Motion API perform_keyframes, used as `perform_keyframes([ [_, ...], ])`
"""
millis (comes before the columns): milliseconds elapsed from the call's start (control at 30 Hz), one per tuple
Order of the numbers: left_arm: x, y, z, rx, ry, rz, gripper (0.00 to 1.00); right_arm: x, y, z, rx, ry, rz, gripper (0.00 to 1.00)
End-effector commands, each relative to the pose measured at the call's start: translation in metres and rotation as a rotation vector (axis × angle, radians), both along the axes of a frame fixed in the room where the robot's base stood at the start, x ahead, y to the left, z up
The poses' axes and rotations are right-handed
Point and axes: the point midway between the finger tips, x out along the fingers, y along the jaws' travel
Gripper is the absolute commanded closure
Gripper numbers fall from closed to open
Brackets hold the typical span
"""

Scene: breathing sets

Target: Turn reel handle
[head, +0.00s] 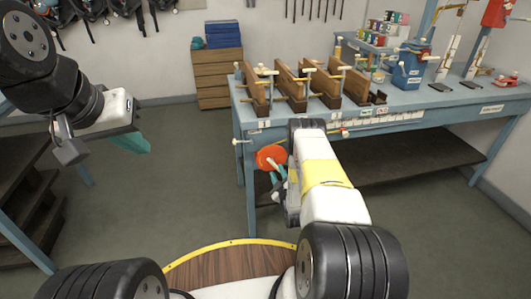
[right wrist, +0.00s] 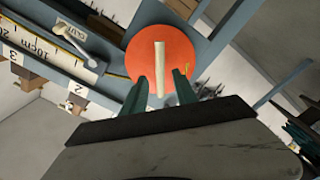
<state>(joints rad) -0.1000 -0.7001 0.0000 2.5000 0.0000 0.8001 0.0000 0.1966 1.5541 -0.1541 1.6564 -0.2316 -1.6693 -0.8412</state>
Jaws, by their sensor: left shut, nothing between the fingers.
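An orange round reel (head: 271,157) is mounted at the front left of the blue workbench. In the right wrist view the reel (right wrist: 190,55) fills the upper middle, with a cream peg handle (right wrist: 159,62) standing out from its face. My right gripper (head: 277,180) is just below the reel in the head view. Its two teal fingers are apart, with the lower end of the handle between them in the right wrist view (right wrist: 161,80); I cannot tell whether they touch it. My left gripper (head: 136,144) is shut and empty at the left, far from the reel.
The workbench (head: 400,97) carries wooden clamp frames (head: 296,86), a blue box (head: 408,72) and small parts. A ruler strip (right wrist: 45,45) runs along the bench edge. A wooden drawer cabinet (head: 215,76) stands behind. Open floor lies between the bench and the left rack.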

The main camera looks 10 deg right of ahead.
Motion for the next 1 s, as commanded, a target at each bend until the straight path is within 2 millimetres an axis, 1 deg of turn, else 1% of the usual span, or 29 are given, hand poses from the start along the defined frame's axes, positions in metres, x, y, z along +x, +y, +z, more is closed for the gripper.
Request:
perform_keyframes([
  [33,0.0,0.0,0.0,0.0,0.0,0.0,1.0,0.008,0.0,0.001,0.001,-0.003,0.0,0.66],
  [200,0.0,0.0,0.0,0.0,0.0,0.0,1.0,0.036,0.002,0.001,0.003,-0.002,0.001,0.66],
  [333,0.0,0.0,0.0,0.0,0.0,0.0,1.0,0.052,0.003,-0.001,0.004,0.0,0.001,0.66],
  [500,0.0,0.0,0.0,0.0,0.0,0.0,1.0,0.062,0.003,-0.001,0.005,0.002,0.001,0.66],
  [733,0.0,0.0,0.0,0.0,0.0,0.0,1.0,0.063,0.003,-0.001,0.006,0.002,0.001,0.66],
  [767,0.0,0.0,0.0,0.0,0.0,0.0,1.0,0.063,0.003,-0.001,0.006,0.002,0.001,0.7],
  [900,0.0,0.0,0.0,0.0,0.0,0.0,1.0,0.063,0.003,-0.001,0.006,0.002,0.001,0.97],
  [933,0.0,0.0,0.0,0.0,0.0,0.0,1.0,0.063,0.003,-0.001,0.006,0.002,0.001,1.0],
  [1000,0.0,0.0,0.0,0.0,0.0,0.0,1.0,0.063,0.003,-0.001,0.006,0.002,0.001,1.0],
])
